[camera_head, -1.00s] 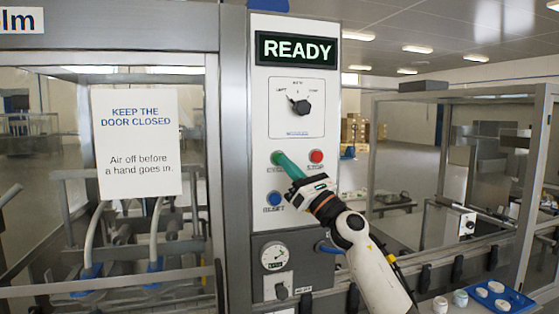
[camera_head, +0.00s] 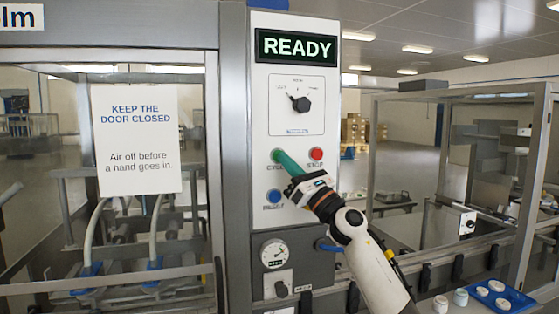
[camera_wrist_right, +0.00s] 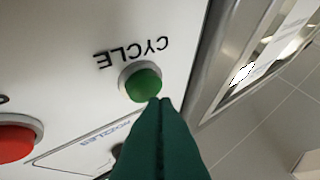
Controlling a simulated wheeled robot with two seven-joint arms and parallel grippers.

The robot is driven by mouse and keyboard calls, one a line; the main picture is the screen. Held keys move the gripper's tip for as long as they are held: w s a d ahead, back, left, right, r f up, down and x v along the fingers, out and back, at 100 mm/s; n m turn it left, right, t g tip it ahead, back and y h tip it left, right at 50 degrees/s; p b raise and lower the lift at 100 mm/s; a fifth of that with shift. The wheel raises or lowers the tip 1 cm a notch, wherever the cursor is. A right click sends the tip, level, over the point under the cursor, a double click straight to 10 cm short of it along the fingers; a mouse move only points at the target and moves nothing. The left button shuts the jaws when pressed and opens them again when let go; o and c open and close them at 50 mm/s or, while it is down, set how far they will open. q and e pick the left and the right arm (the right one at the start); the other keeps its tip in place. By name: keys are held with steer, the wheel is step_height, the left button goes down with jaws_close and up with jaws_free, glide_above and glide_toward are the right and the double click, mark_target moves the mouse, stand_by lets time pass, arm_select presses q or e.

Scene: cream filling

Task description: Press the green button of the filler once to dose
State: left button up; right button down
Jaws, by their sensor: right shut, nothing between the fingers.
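The green button (camera_wrist_right: 143,83), labelled CYCLE, sits on the white panel (camera_head: 262,110) of the filler. In the head view the green button (camera_head: 277,155) is partly covered by my fingers. My right gripper (camera_head: 281,154) has green fingers, shut and empty, pointing at the button from the lower right. In the right wrist view the fingertips (camera_wrist_right: 160,103) overlap the button's edge; I cannot tell whether they touch it. The display (camera_head: 297,48) above reads READY. My left gripper is not in view.
A red STOP button (camera_head: 316,154) is close to the right of the green one, and a blue RESET button (camera_head: 274,197) is below. A selector knob (camera_head: 301,104) is above. A door with a sign (camera_head: 137,140) stands left. A blue tray (camera_head: 515,301) is at lower right.

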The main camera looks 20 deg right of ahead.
steer(key=shift+w, duration=0.15)
steer(key=shift+w+b, duration=0.45)
steer(key=shift+b, duration=0.15)
stand_by(0.8)
steer(key=shift+s+p, duration=0.6)
steer(key=shift+s, duration=0.3)
steer(key=s+p, duration=0.4)
steer(key=s, duration=0.1)
steer(key=shift+d, duration=0.1)
